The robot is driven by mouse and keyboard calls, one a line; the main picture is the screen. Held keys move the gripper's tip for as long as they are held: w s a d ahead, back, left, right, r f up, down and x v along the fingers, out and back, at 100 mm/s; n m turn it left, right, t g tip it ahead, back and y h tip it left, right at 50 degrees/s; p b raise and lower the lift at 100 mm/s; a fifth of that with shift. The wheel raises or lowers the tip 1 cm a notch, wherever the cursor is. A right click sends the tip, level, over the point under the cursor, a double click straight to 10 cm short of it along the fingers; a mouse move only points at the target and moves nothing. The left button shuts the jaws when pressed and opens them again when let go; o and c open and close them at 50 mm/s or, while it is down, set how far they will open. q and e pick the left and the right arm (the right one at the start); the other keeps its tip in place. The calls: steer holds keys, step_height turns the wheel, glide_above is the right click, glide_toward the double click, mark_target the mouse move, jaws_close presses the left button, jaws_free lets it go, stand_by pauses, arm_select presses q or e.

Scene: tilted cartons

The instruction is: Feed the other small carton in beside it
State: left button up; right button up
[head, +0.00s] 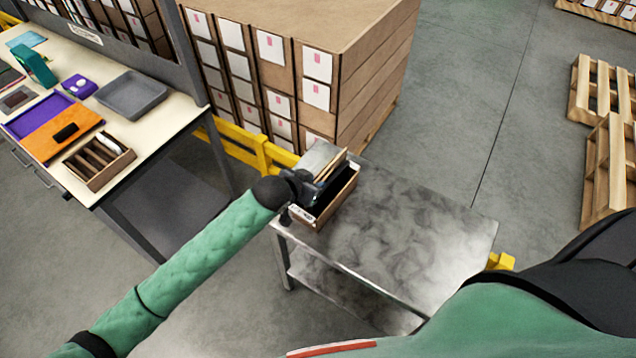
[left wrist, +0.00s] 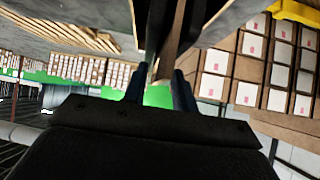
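An open-topped brown box (head: 345,196) with a dark interior stands at the near left corner of the metal table (head: 420,235). A small carton (head: 319,157) with a pale grey face and brown edges rises tilted above the box's far left side. My left gripper (head: 316,186) is at the box's left side, against or very close to this carton. In the left wrist view its two fingers (left wrist: 161,82) stand apart, with a narrow brown and dark shape between and beyond them. I cannot tell whether they grip it. A second small carton cannot be made out. My right gripper is out of view.
The right part of the metal table is bare. A tall stack of labelled cartons (head: 375,75) stands behind it, beside a yellow rail (head: 240,143). A workbench with a wooden divided tray (head: 98,160) and a grey tray (head: 131,94) is at left. Pallets (head: 608,165) lie at right.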

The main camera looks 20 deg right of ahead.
arm_select(q)
steer(key=shift+w+d+f, duration=0.25)
steer(key=shift+d+f, duration=0.1)
jaws_close()
steer(key=shift+r, duration=0.1)
stand_by(0.3)
